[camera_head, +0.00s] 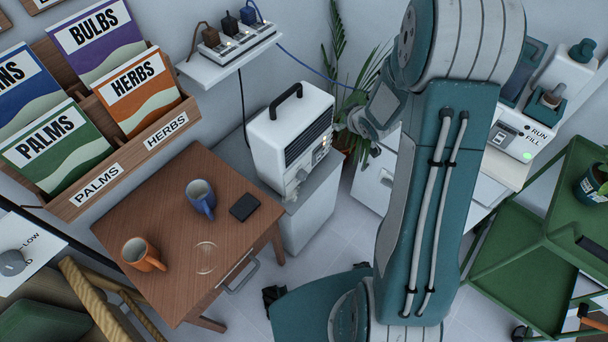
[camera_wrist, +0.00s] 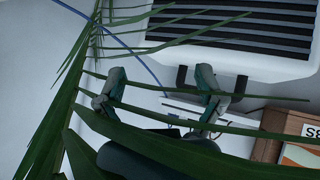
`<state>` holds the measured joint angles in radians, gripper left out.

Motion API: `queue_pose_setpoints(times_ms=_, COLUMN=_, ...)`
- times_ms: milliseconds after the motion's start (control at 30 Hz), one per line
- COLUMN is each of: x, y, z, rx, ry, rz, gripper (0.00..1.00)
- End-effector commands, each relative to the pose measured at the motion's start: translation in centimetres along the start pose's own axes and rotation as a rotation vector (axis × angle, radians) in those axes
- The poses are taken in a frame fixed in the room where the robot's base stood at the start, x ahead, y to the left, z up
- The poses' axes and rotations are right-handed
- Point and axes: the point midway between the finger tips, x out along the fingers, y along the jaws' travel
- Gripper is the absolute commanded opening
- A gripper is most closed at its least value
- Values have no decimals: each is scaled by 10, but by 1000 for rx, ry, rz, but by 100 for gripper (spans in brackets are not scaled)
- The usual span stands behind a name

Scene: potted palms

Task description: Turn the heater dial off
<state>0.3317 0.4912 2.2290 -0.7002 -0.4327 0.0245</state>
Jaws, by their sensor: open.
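The white heater (camera_head: 274,135) has a black top handle and dark slats, and stands on a grey cabinet beside the table. Small controls (camera_head: 323,147) show at its front right edge; the dial's setting is too small to read. My gripper (camera_head: 366,128) is right of the heater, apart from it, near the palm. In the wrist view my gripper (camera_wrist: 160,96) is open and empty, its two fingers spread. The heater's slatted face (camera_wrist: 240,30) and handle lie beyond, upside down. Palm leaves cross in front of the fingers, and the dial is not visible there.
A potted palm (camera_head: 337,65) stands behind and right of the heater. A wall shelf (camera_head: 205,72) carries a power strip with plugs. The wooden table (camera_head: 175,225) holds a blue mug (camera_head: 201,203), an orange mug (camera_head: 137,252) and a dark flat item. A green cart (camera_head: 510,255) stands right.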

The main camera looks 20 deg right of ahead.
Motion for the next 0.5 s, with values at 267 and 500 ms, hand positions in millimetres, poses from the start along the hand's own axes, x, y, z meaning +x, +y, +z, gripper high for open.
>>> queue_pose_setpoints(times_ms=267, x=63, y=-35, z=67, rx=18, ry=122, rz=-176, gripper=87)
queue_pose_setpoints(times_ms=500, x=92, y=-82, z=126, rx=99, ry=259, rz=-340, gripper=87)
